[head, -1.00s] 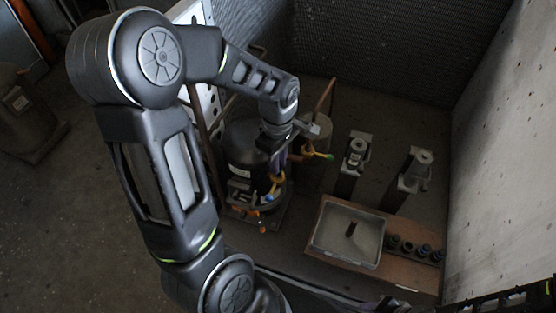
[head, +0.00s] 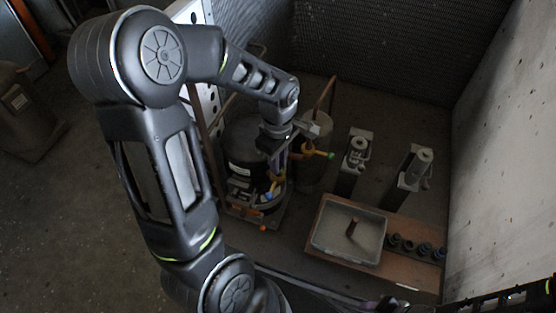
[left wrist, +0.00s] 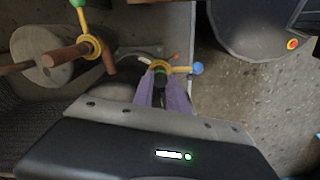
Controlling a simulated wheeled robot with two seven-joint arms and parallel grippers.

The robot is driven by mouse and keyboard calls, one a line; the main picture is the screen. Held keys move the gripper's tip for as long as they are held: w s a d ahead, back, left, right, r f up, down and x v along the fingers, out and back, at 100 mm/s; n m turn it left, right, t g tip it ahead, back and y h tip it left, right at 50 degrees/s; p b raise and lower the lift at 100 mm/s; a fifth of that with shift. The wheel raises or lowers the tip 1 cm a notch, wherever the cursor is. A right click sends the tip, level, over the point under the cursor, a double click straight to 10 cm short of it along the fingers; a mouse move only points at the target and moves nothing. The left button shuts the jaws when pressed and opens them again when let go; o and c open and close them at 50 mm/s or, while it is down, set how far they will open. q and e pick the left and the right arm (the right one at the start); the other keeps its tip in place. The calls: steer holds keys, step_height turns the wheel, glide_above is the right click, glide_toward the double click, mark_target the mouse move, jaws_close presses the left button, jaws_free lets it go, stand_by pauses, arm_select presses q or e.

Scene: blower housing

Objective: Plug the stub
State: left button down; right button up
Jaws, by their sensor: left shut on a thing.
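My left gripper (head: 282,160) reaches down beside a black cylindrical vessel (head: 243,150). In the left wrist view its two purple fingers (left wrist: 162,88) are shut on a small dark plug (left wrist: 161,82). The plug is right at a yellow ring fitting (left wrist: 160,67) with a blue knob (left wrist: 196,68). The stub there is mostly hidden, so I cannot tell whether the plug is in it. A dark part with a purple tint, likely my right gripper (head: 386,304), shows at the bottom edge; its jaws are unclear.
A copper pipe (left wrist: 62,57) carries another yellow ring with a green knob (left wrist: 78,4). A grey tray (head: 330,250) holding a brown peg stands on a wooden board (head: 398,277) with several dark caps (head: 409,246). Two upright fixtures stand behind. A concrete wall (head: 505,160) bounds the right.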

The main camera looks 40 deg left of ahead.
arm_select(q)
steer(key=shift+f, duration=0.25)
steer(key=shift+f+b, duration=0.3)
steer(key=shift+b, duration=0.1)
steer(key=shift+f, duration=0.1)
stand_by(1.0)
steer(key=c, duration=0.8)
jaws_free()
steer(key=shift+o, duration=0.2)
steer(key=shift+r+p, duration=2.9)
steer(key=shift+r, duration=0.65)
